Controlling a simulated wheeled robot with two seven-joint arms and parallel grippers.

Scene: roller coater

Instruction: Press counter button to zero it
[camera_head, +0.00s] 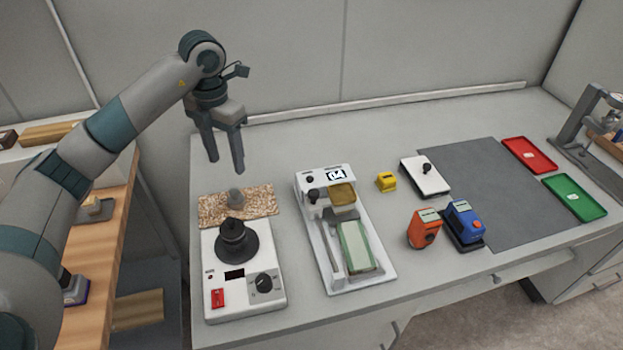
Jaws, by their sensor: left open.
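The white roller coater (389,273) stands in the middle of the bench, with a green strip (356,246) on its bed. On its rear housing are a small display (337,175) with dark digits, hard to read, and a small black round part (310,179) left of it. A larger black knob (313,195) is just in front. I cannot tell which part is the counter button. My left gripper (226,165) is open and empty, pointing down in the air to the left of the coater, apart from it. My right gripper is not in view.
A white stirrer-like device (275,297) with a black top stands front left, a speckled mat (265,201) behind it.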

